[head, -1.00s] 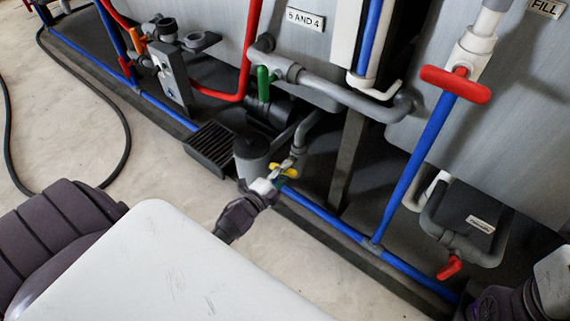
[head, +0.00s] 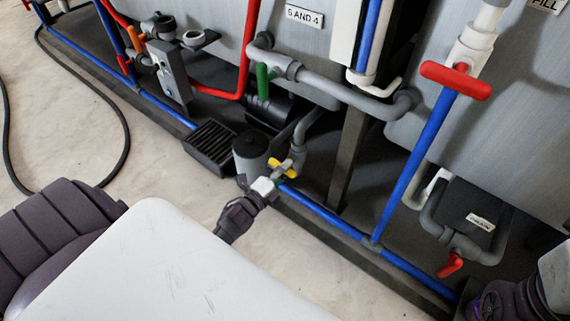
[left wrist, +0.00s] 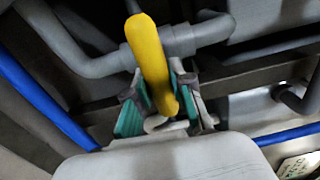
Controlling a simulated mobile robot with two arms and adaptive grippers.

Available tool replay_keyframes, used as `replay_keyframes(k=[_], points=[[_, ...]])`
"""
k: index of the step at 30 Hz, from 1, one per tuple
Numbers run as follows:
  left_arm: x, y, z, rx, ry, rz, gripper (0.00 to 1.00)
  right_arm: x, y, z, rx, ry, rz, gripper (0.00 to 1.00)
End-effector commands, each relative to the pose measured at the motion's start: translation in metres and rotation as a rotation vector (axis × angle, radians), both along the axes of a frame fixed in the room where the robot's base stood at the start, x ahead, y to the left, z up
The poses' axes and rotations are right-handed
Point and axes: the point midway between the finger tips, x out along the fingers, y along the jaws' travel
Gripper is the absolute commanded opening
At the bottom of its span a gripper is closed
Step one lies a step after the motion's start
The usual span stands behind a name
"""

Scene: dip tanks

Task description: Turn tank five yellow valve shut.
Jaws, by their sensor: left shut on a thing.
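The yellow valve handle (head: 283,168) sits on a grey pipe low in front of the tanks, just right of a grey cylinder. It fills the middle of the left wrist view (left wrist: 150,55), running from the top down between the fingers. My left gripper (head: 273,183) reaches it from the lower left. In the left wrist view its teal-padded fingers (left wrist: 162,108) are on both sides of the handle's near end, shut on it. My right gripper is not seen; only part of my right arm shows at the lower right corner.
Red handles are at the right, one high (head: 455,80) and one low (head: 450,265). The grey cylinder (head: 250,152) and a black grate (head: 211,147) are close by. A blue pipe (head: 325,216) runs along the floor edge.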

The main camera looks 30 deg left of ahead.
Motion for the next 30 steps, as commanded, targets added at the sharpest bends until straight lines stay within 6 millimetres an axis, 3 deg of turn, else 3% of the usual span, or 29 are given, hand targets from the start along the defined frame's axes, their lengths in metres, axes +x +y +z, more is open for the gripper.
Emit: replay_keyframes(k=[4,5,9,20,23,30], points=[[-0.001,-0.001,-0.001,0.004,0.003,-0.001,0.0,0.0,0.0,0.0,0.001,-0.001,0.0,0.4],[-0.001,-0.001,-0.001,0.004,0.003,-0.001,0.25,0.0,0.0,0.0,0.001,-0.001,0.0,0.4],[0.0,0.0,-0.001,0.003,0.003,-0.001,0.48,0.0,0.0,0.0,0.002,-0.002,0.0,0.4],[-0.005,0.0,-0.001,0.001,0.002,0.0,0.48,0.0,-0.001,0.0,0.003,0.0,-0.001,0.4],[-0.017,0.001,-0.002,0.001,0.003,-0.001,0.48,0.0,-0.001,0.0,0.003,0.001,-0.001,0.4],[-0.068,0.005,-0.002,0.001,0.005,0.0,0.48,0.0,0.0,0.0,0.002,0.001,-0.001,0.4]])
